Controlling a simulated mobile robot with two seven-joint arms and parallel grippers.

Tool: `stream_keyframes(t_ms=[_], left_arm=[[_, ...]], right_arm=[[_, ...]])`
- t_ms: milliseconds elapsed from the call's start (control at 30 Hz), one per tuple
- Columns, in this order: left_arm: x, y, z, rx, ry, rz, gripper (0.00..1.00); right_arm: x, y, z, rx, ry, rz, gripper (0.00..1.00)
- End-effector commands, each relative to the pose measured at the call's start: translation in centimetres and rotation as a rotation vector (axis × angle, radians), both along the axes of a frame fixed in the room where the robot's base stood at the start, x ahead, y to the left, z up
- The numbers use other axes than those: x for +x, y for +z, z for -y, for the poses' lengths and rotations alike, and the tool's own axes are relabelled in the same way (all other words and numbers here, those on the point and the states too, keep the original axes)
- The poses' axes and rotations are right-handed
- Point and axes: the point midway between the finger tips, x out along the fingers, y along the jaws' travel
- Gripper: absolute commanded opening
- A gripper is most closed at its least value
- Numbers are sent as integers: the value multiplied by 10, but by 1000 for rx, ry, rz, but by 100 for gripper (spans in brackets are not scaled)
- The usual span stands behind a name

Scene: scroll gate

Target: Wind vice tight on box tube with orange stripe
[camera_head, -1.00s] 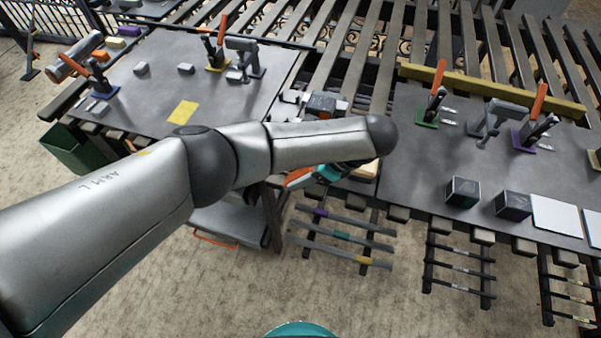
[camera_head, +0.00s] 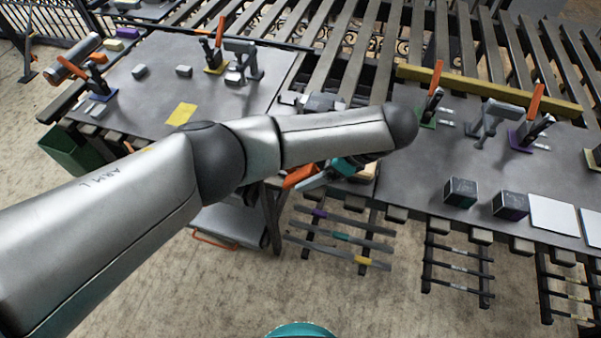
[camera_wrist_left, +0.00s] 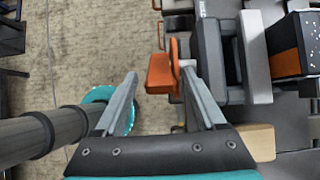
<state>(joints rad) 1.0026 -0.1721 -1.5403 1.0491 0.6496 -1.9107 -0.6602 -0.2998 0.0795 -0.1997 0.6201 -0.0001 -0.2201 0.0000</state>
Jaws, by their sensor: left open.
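The grey vice (camera_head: 325,103) sits at the table edge in the head view, mostly hidden behind my left arm. Its grey body (camera_wrist_left: 210,45) and orange handle (camera_wrist_left: 160,74) show in the left wrist view; the handle also shows in the head view (camera_head: 299,175). A dark block with an orange band (camera_wrist_left: 286,64) stands at the right of the vice in the wrist view. It may be the box tube; I cannot tell whether the jaws touch it. My left gripper (camera_wrist_left: 160,70) is open, its fingers on either side of the handle; contact is unclear. My right gripper is out of view.
Dark cubes (camera_head: 461,192) and white plates (camera_head: 553,214) lie on the right table (camera_head: 420,165). Toggle clamps with orange levers stand on both tables. Racks of striped bars (camera_head: 340,237) hang below the edge. A pale wooden block (camera_wrist_left: 259,142) is close to the right finger.

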Motion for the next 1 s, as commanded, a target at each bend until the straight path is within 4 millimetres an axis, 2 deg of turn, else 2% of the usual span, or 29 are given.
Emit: stream_keyframes(t_ms=[33,133,200,400,600,1000], left_arm=[[-2,13,9,-4,-4,2,72],[-7,33,23,-3,-4,3,72],[-9,49,32,-2,-3,5,72],[-16,79,51,2,-2,5,72],[-19,90,60,1,-1,1,72],[-18,88,58,0,8,-1,72]], right_arm=[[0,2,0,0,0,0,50],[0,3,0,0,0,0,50],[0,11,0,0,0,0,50],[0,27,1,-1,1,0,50],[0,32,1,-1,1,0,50],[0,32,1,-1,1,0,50]])
